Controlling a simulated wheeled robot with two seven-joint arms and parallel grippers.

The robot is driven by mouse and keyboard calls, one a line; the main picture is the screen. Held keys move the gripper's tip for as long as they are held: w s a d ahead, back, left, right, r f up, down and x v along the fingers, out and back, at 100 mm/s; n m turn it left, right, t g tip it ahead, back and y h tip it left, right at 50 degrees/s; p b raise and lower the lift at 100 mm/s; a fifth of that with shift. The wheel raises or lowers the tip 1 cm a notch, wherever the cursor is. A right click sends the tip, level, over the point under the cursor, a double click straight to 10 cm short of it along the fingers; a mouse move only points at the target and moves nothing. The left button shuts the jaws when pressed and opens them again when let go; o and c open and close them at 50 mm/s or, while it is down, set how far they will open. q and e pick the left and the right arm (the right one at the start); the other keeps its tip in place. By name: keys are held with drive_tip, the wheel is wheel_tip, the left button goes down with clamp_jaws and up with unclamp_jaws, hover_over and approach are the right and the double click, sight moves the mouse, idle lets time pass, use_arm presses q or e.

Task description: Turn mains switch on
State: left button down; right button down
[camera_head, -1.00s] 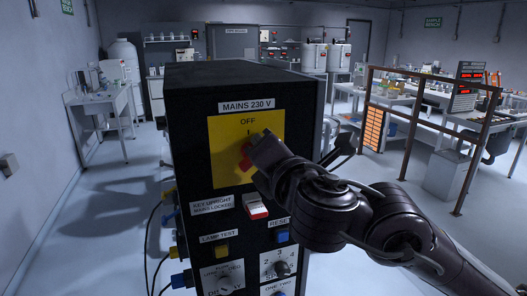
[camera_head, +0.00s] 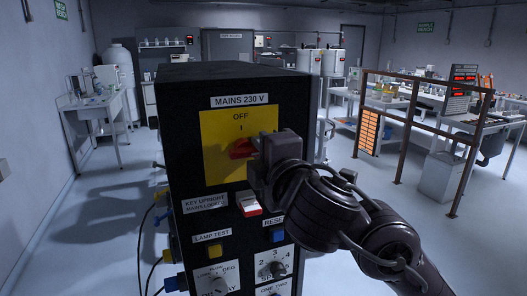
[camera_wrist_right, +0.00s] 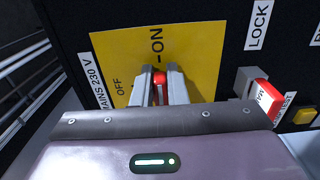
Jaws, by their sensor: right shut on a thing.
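A black cabinet (camera_head: 180,150) carries a yellow switch plate (camera_head: 222,170) under a "MAINS 230 V" label. The red mains switch handle (camera_head: 241,149) sits on this plate, with "OFF" printed above it. My right gripper (camera_head: 258,152) is at the handle's right side and hides part of the plate. In the wrist view, the right gripper (camera_wrist_right: 159,90) is shut on the red handle (camera_wrist_right: 159,89), seen between its fingers. There the handle lies roughly in line with the "ON" mark, and "OFF" is off to one side. My left gripper is not in view.
Below the plate are a red-and-white key switch (camera_head: 248,204), a yellow lamp-test button (camera_head: 214,251), a blue reset button (camera_head: 278,236) and rotary knobs. A brown rail frame (camera_head: 410,132) stands to the right. Open floor lies on the left.

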drive_tip(key=shift+s+a+f, duration=0.1)
drive_tip(key=shift+a+f, duration=0.15)
drive_tip(key=c, duration=1.5)
unclamp_jaws()
drive_tip(key=shift+c, duration=0.2)
drive_tip(key=shift+o, duration=0.5)
drive_tip(key=shift+a+r, duration=0.15)
drive_tip(key=shift+a, duration=0.15)
drive_tip(key=shift+s+d, duration=0.25)
drive_tip(key=shift+s, duration=0.15)
drive_tip(key=p+v, duration=0.1)
drive_tip(key=v, duration=0.6)
drive_tip(key=shift+a, duration=0.15)
